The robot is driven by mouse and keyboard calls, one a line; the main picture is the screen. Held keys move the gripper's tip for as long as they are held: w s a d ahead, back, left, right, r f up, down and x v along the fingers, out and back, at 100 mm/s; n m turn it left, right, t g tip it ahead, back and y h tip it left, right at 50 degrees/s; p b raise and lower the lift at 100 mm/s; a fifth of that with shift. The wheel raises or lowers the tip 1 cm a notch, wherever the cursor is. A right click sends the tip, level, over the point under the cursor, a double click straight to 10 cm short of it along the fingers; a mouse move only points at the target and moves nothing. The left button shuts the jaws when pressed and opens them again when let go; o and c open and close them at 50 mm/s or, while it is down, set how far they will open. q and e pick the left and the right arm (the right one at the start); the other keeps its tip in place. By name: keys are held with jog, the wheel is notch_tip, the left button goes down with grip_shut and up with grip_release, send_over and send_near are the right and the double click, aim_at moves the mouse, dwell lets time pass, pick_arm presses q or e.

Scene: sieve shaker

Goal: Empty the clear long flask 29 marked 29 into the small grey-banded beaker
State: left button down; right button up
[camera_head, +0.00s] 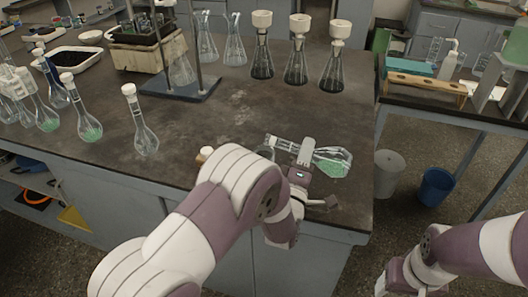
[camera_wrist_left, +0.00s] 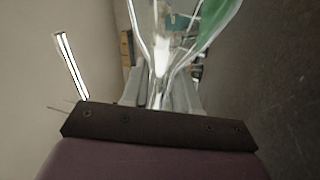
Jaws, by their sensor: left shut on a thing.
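My left gripper (camera_head: 304,160) is shut on a clear long flask (camera_head: 332,160) above the front right of the dark bench. The flask is tipped nearly level, its neck pointing left and its bulb right, with green contents in the bulb. In the left wrist view, the flask (camera_wrist_left: 165,45) stands between the fingers (camera_wrist_left: 160,95), green along its right side. No number is readable on it. A small clear vessel (camera_head: 265,153) shows under the neck's end, partly hidden by my arm; I cannot tell whether it is the grey-banded beaker. My right gripper (camera_head: 392,282) is low at the right, its jaws unclear.
Several stoppered conical flasks (camera_head: 297,62) stand at the back right. A metal stand (camera_head: 178,90) is left of them. Long-necked flasks (camera_head: 143,130) stand at the left. A small stopper-like piece (camera_head: 205,153) shows beside my arm. The bench middle is clear.

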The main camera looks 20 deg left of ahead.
pick_arm(q)
jog(key=shift+n+y+b, duration=0.5)
jog(key=shift+n+b, duration=0.25)
jog(key=shift+n, duration=0.35)
jog(key=shift+a+r+n+y, duration=0.2)
jog(key=shift+r+n+y, duration=0.2)
jog(key=shift+r+n, duration=0.7)
dwell(2.1)
